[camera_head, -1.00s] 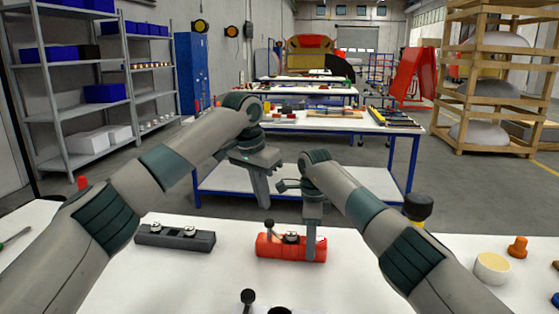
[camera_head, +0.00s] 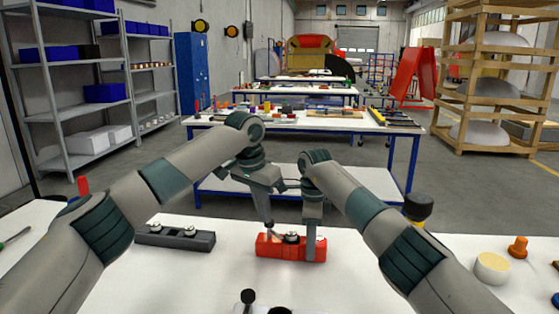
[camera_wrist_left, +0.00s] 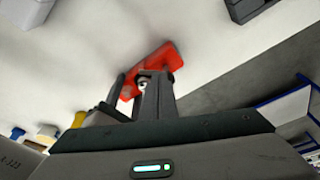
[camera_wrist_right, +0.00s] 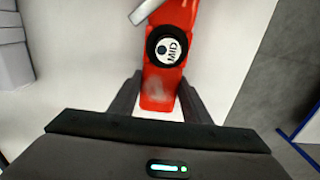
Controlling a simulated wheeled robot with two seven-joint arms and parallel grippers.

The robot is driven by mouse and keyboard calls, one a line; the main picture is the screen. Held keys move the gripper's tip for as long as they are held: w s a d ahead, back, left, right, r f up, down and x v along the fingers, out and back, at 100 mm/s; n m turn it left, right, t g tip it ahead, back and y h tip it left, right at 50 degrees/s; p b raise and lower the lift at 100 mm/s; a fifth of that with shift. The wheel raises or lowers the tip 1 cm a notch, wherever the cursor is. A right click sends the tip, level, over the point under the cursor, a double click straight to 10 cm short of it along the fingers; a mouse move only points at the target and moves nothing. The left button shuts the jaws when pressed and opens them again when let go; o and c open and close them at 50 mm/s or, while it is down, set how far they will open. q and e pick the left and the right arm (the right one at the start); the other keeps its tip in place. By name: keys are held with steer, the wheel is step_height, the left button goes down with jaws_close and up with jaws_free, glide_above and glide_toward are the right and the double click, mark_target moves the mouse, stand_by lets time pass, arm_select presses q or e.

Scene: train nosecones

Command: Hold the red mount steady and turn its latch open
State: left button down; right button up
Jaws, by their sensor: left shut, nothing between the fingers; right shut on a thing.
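The red mount (camera_head: 283,249) lies on the white table in front of me. Its round black-and-white latch knob (camera_wrist_right: 167,47) shows in the right wrist view, with letters on its face. My right gripper (camera_head: 311,257) is shut on the right end of the mount; the right wrist view shows a finger on each side of it. My left gripper (camera_head: 270,228) is shut with nothing between its fingers, over the left part of the mount. In the left wrist view the left fingers cover part of the mount (camera_wrist_left: 165,57). I cannot tell whether they touch the latch.
A dark grey mount (camera_head: 175,237) with two knobs lies to the left on the table (camera_head: 120,285). A black knob (camera_head: 248,296) stands near the front. A cream bowl (camera_head: 492,268) and an orange piece (camera_head: 517,247) are at the right.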

arm_select(q)
steer(key=shift+f, duration=1.4)
steer(key=shift+w+a, duration=0.75)
steer(key=shift+a, duration=0.05)
stand_by(0.6)
steer(key=shift+s+a, duration=0.2)
steer(key=shift+a, duration=0.15)
stand_by(0.4)
steer(key=shift+r, duration=0.15)
steer(key=shift+r, duration=2.9)
steer(key=shift+d+r, duration=0.1)
